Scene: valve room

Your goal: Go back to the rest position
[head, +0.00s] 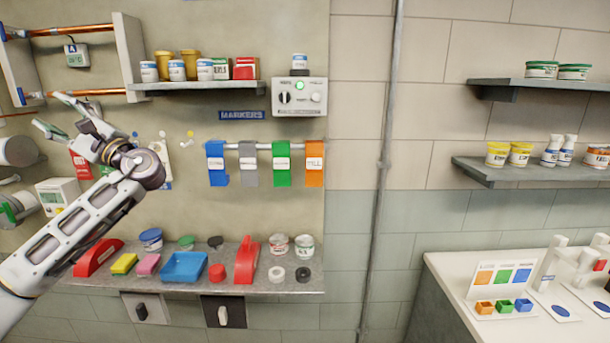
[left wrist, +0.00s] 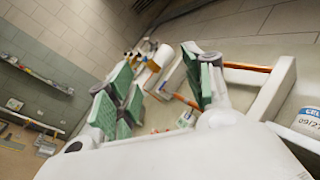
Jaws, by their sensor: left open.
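My left gripper (head: 55,115) is raised at the left of the head view, in front of the wall panel. Its fingers are spread and I see nothing between them. In the left wrist view its green-padded fingers (left wrist: 160,90) stand apart, with copper pipes and a white bracket beyond them. My left arm reaches up from the lower left corner. My right gripper is in neither view.
A shelf (head: 195,88) with jars and a control box (head: 299,97) are right of the gripper. Coloured tags (head: 283,165) hang from a rail. A lower ledge (head: 312,282) holds several items. A white counter (head: 440,265) stands at the right.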

